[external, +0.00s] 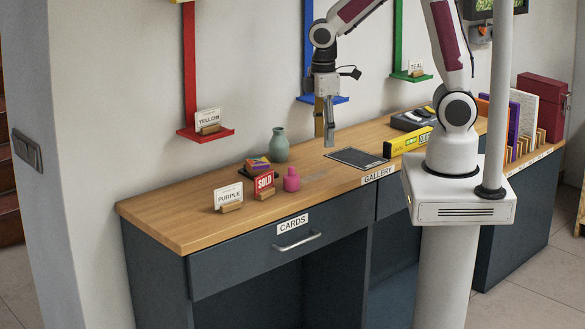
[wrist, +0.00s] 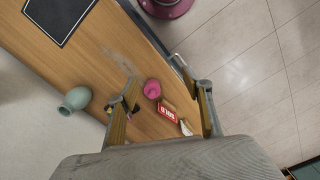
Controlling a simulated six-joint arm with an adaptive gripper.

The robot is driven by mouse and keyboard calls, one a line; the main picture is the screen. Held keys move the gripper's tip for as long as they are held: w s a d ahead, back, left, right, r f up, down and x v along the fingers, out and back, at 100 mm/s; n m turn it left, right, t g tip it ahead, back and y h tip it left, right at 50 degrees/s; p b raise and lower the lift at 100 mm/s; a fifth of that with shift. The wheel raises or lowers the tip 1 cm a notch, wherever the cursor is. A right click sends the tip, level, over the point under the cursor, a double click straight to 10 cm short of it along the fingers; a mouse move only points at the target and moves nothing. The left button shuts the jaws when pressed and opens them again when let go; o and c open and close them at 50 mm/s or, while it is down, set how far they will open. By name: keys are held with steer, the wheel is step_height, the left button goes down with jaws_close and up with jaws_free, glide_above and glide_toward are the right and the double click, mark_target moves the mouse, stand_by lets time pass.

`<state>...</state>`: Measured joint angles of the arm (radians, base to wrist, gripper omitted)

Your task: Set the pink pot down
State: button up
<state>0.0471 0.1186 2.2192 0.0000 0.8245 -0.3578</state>
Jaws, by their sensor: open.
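The pink pot (external: 292,179) stands upright on the wooden counter, just right of the red SOLD card (external: 264,184). In the wrist view the pink pot (wrist: 153,89) shows between and beyond my fingers, clear of both. My gripper (external: 325,139) points down above the counter, to the right of the pot and higher than it. In the wrist view its two fingers (wrist: 163,108) are wide apart with nothing held between them.
A green vase (external: 279,145) stands behind the pot. A PURPLE card (external: 229,197) is at left. A dark mat (external: 357,158) and a yellow level (external: 408,141) lie to the right. Coloured wall shelves, such as the red one (external: 206,133), stick out behind the counter (external: 180,213).

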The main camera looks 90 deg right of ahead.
mark_target(291, 175)
steer(key=w+f+n, duration=0.4)
steer(key=w, duration=0.1)
steer(key=w+f+n, duration=0.2)
steer(key=w, duration=0.1)
steer(key=shift+d, duration=0.4)
steer(key=shift+w+r+n, duration=0.1)
steer(key=shift+w+n, duration=0.15)
steer(key=shift+n, duration=0.05)
steer(key=shift+w+n, duration=0.15)
steer(key=shift+n, duration=0.45)
steer(key=shift+f, duration=1.35)
steer(key=shift+d+f, duration=0.15)
steer(key=shift+f, duration=1.15)
steer(key=shift+d+f, duration=0.1)
steer(key=shift+f, duration=1.15)
